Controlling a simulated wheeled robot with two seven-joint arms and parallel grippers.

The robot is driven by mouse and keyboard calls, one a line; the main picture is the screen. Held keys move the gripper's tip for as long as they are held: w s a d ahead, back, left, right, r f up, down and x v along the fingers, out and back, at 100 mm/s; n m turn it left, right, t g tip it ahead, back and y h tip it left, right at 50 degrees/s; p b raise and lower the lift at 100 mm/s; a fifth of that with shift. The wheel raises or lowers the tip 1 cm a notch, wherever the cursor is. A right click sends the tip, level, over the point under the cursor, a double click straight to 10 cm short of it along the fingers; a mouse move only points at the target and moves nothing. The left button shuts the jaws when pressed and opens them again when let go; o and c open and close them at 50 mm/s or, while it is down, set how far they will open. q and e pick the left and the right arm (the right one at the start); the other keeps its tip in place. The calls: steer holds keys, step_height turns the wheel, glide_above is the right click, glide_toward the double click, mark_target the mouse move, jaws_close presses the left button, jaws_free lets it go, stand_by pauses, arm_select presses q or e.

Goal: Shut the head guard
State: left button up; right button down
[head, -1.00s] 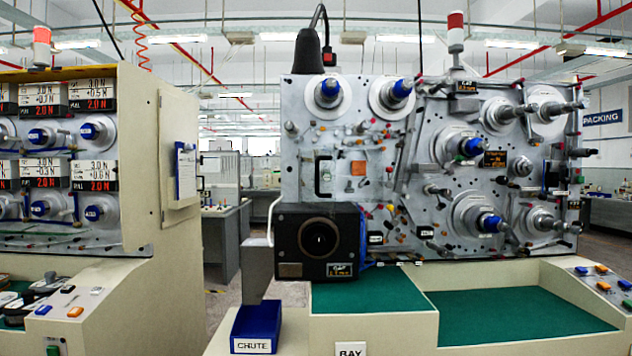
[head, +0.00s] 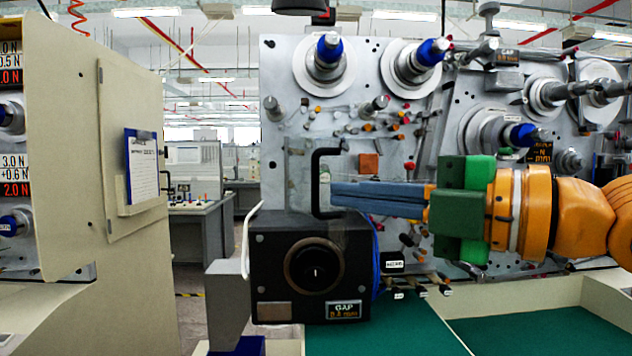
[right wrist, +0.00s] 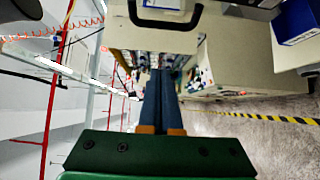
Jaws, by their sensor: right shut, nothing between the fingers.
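The head guard is a clear pane (head: 299,180) with a black bracket-shaped handle (head: 317,182), above the black head block (head: 275,240). The pane is hard to make out, and I cannot tell how far open it stands. My right gripper (head: 334,195) comes in from the right with its long blue-grey fingers pressed together and empty. Its tips are just right of the handle's upright bar; I cannot tell if they touch it. In the right wrist view the shut fingertips (right wrist: 160,74) point toward a black handle (right wrist: 165,26). My left gripper is out of view.
The spindle panel (head: 400,130) behind carries several reels, rollers and pegs close to my right arm. A beige cabinet (head: 85,130) with a clipboard (head: 141,165) stands at the left, across a gap. A green work surface (head: 375,330) below is clear.

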mark_target(316, 187)
steer(key=w+a+p, duration=0.1)
steer(key=w+p, duration=0.1)
steer(key=w+a+p, duration=0.1)
steer(key=w+p, duration=0.1)
steer(key=p, duration=0.1)
steer(key=w+a+p, duration=0.2)
steer(key=w, duration=0.1)
steer(key=shift+r+p, duration=0.2)
steer(key=shift+p, duration=0.1)
steer(key=shift+w+d+f, duration=0.15)
steer(key=shift+f, duration=0.05)
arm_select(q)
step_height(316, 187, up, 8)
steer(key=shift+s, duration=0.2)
